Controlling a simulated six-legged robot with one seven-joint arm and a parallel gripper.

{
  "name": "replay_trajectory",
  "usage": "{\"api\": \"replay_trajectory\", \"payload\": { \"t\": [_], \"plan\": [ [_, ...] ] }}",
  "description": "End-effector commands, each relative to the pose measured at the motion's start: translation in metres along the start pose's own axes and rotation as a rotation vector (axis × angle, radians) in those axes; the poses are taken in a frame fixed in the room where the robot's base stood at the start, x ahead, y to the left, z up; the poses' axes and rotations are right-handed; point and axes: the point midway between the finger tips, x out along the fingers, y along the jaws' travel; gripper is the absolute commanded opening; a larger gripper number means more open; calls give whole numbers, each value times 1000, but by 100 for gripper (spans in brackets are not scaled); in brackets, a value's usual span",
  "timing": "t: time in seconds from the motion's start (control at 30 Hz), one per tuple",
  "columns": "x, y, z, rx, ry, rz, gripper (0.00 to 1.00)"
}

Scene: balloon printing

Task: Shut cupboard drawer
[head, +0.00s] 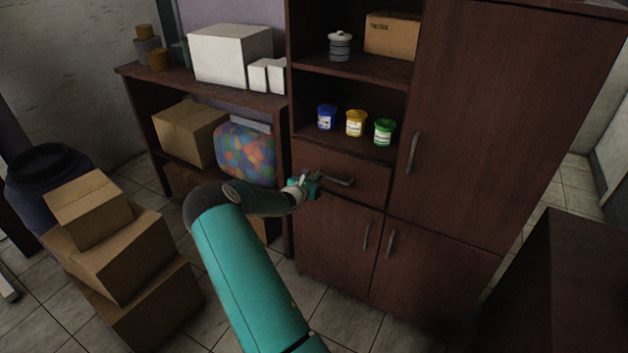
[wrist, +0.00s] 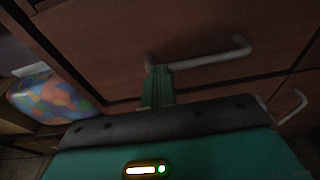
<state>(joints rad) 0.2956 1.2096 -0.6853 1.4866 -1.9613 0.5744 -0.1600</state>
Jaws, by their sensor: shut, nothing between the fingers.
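The cupboard (head: 461,120) is dark brown wood. Its drawer (head: 362,181) lies below the open shelf, and its front looks about level with the cupboard face; a small gap cannot be ruled out. The drawer has a metal bar handle (head: 338,181), which also shows in the wrist view (wrist: 215,58). My gripper (head: 314,184) is at the left end of the handle, close against the drawer front. In the wrist view its green fingers (wrist: 158,75) are together with nothing held. They overlap the handle's left end; whether they touch it is unclear.
Blue, yellow and green tubs (head: 355,123) stand on the shelf above the drawer. Cupboard doors with handles (head: 390,243) lie below. A shelf unit with a patterned bag (head: 245,152) stands left. Stacked cardboard boxes (head: 118,255) are on the floor at left. A dark cabinet (head: 560,285) is lower right.

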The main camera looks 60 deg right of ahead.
Motion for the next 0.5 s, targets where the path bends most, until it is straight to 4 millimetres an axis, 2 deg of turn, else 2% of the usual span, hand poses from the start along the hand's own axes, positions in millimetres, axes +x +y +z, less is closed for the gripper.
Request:
{"api": "replay_trajectory", "payload": {
  "t": [0.03, 0.17, 0.5],
  "plan": [
    [5, -3, 4, -3, -4, -1, 0],
    [-6, -2, 5, -3, -4, 0, 0],
    [-79, 0, 3, 0, -3, 2, 0]
  ]
}}
